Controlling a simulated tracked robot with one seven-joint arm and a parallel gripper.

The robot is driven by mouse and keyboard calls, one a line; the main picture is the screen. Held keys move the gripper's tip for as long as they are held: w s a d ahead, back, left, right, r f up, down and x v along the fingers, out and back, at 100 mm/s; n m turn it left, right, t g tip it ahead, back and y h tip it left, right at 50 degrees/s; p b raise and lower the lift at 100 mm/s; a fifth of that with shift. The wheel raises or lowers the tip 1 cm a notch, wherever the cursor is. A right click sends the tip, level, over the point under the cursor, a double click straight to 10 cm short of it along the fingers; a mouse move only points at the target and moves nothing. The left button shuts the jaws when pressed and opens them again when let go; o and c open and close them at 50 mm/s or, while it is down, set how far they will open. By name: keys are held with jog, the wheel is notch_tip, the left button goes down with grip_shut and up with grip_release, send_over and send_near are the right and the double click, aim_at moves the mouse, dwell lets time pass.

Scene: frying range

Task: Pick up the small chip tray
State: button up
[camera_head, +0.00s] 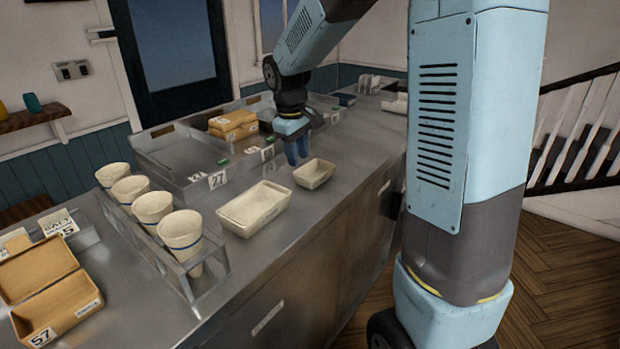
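The small chip tray (314,174) is a cream, open, rectangular tray near the front edge of the steel counter. A larger cream tray (254,208) sits to its left and nearer to me. My gripper (297,158) points down from the arm, just behind and left of the small tray in the picture. Its blue fingers look close together, but their gap is too small to judge. I see nothing held in it, and the small tray appears to rest on the counter apart from it.
Several paper cups (181,232) stand in a metal rack on the left. Brown boxes (233,124) lie in the steel bay behind. An open cardboard box (52,290) is at the lower left. Bare counter (285,232) lies around the trays.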

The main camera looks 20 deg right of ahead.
aim_at(300, 177)
jog(key=f, duration=0.3)
jog(key=shift+w+d+f, duration=0.15)
jog(key=shift+d, duration=0.05)
jog(key=shift+w+d+f, duration=0.1)
jog(key=shift+w+f, duration=0.1)
jog(key=shift+f, duration=0.65)
jog(key=shift+w+d+f, duration=0.1)
jog(key=shift+w+f, duration=0.1)
jog(key=shift+f, duration=0.65)
jog(key=shift+w+d+f, duration=0.1)
jog(key=shift+w+f, duration=0.1)
jog(key=shift+f, duration=0.65)
grip_shut()
